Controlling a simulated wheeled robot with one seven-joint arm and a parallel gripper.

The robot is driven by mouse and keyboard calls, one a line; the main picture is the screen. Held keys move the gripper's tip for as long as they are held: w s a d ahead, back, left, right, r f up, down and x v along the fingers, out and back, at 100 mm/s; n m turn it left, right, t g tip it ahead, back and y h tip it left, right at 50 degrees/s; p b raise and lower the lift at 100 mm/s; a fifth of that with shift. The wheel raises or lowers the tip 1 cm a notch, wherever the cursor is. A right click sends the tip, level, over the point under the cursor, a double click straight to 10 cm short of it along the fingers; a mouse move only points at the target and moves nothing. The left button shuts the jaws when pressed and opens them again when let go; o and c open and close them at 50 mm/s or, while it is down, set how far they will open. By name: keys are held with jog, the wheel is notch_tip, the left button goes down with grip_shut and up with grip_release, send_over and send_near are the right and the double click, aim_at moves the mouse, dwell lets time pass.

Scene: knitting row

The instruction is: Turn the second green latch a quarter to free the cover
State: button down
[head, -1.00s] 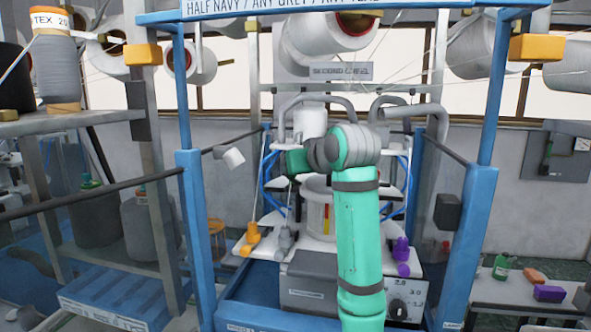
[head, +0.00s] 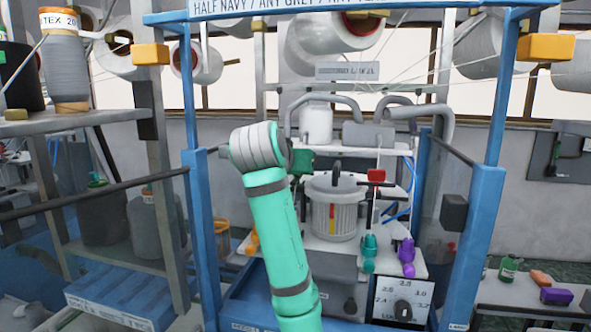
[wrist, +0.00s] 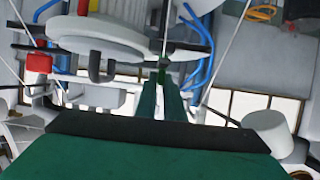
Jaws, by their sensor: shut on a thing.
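My gripper (wrist: 161,88) shows in the wrist view as two narrow dark green fingers, close together. They are shut on a small green piece (wrist: 161,75) that looks like the green latch, beside a pale round platform (wrist: 130,42). In the head view the dark green hand (head: 301,163) shows behind my wrist, at the left of a grey lidded pot (head: 335,212). The fingertips and latch are hidden there. The pot's lid, likely the cover, sits on it with a dark handle (head: 336,174). How far the latch is turned cannot be told.
A red T-shaped handle (head: 376,176) stands right of the pot; it shows at left in the wrist view (wrist: 39,62). Teal (head: 369,252) and purple (head: 407,256) fittings are below.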

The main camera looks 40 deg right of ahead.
dwell(0.4)
jog(key=c, duration=1.9)
grip_release()
jog(key=shift+o, duration=0.2)
jog(key=v, duration=1)
jog(key=shift+s+a+r, duration=0.15)
jog(key=shift+a+r, duration=0.1)
jog(key=shift+s, duration=0.1)
